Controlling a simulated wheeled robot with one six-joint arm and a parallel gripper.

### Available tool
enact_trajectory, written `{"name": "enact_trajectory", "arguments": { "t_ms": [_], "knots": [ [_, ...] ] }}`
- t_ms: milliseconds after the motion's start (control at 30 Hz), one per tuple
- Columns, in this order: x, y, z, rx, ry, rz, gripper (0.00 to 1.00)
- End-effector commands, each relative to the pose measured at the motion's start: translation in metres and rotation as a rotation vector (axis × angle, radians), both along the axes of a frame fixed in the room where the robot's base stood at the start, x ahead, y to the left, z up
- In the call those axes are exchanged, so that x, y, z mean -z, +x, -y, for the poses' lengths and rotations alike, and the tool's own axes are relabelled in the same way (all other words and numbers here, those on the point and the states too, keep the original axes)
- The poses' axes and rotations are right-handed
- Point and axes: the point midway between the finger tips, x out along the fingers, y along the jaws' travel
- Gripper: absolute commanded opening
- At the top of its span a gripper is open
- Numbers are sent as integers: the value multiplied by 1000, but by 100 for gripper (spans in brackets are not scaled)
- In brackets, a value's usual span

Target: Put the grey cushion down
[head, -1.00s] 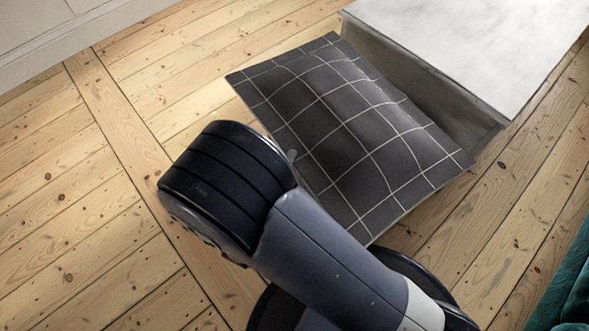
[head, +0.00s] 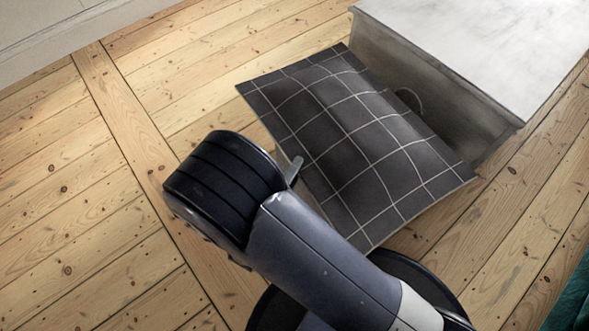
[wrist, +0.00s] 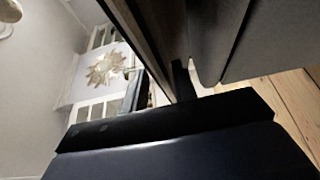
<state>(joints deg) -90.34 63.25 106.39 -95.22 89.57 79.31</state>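The grey cushion (head: 345,125) is dark with thin pale grid lines. In the head view it lies tilted across the middle, in front of a block with a pale marble top. My gripper (head: 293,172) is at the cushion's left edge, mostly hidden behind my arm, with one fingertip showing. In the wrist view my gripper (wrist: 160,88) has its fingers close together around a thin dark edge, apparently the cushion's. Whether the cushion's lower side touches the floor is hidden.
The marble-topped block (head: 480,45) stands close behind the cushion at the upper right. Bare floorboards (head: 80,220) are clear on the left. A teal item (head: 572,300) is at the lower right edge. A pale wall base (head: 40,35) is at the upper left.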

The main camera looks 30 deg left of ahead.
Motion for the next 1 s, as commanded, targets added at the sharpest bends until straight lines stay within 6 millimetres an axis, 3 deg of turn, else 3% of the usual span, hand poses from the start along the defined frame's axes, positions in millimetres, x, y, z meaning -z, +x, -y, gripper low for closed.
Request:
{"name": "enact_trajectory", "arguments": {
  "t_ms": [467, 1000],
  "knots": [
    [-1, -8, 0, -2, -1, 0, 34],
    [0, -98, 9, -4, -1, 1, 34]
  ]
}}
